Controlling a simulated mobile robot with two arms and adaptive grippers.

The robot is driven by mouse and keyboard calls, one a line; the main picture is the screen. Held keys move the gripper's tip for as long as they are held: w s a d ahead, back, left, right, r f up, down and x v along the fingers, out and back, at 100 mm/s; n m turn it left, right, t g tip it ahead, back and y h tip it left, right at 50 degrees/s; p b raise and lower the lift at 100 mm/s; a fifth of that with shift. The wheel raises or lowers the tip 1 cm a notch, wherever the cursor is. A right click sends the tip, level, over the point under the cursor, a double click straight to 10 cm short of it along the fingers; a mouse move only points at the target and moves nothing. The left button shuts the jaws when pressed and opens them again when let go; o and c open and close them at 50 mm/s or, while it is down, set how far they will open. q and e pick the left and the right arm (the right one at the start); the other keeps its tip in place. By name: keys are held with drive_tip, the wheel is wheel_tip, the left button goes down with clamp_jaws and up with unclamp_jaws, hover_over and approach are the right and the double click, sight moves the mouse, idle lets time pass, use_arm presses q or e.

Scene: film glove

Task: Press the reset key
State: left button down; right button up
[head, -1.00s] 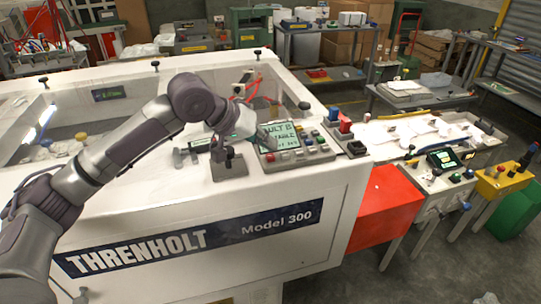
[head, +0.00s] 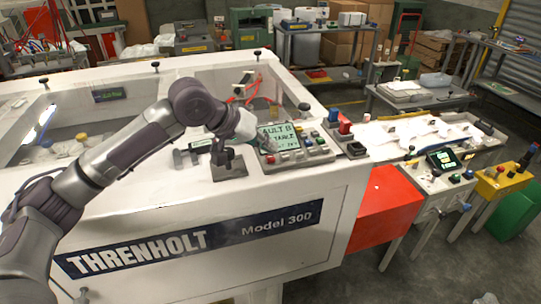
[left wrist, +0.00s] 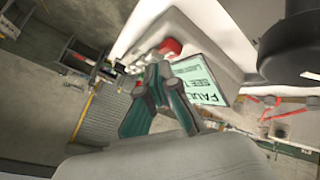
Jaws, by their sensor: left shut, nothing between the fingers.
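The control panel (head: 322,158) stands on the white machine's right end. Its green screen (head: 277,134) shows dark fault text, partly covered at the left by my left gripper (head: 262,141). A row of small coloured keys lies below the screen, with more to its right; their labels are too small to tell which one is the reset key. My left gripper is shut and empty at the screen's left edge. In the left wrist view its fingers (left wrist: 163,72) overlap the screen (left wrist: 203,78), which appears upside down, and point towards a red button (left wrist: 170,47). My right gripper is not in view.
A grey bracket (head: 228,165) stands left of the panel under my arm. Red and blue blocks (head: 345,126) and a black-topped box (head: 356,149) stand right of it. A lit white table (head: 400,132) and a second control panel (head: 443,160) are further right.

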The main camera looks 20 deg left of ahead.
sight(268, 158)
use_arm(q)
drive_tip(key=shift+f, duration=0.65)
idle(0.8)
drive_tip(key=shift+r, duration=0.15)
drive_tip(key=shift+r+p, duration=0.75)
drive_tip(key=shift+p, duration=0.55)
wheel_tip(268, 158, up, 5)
drive_tip(key=p, duration=0.6)
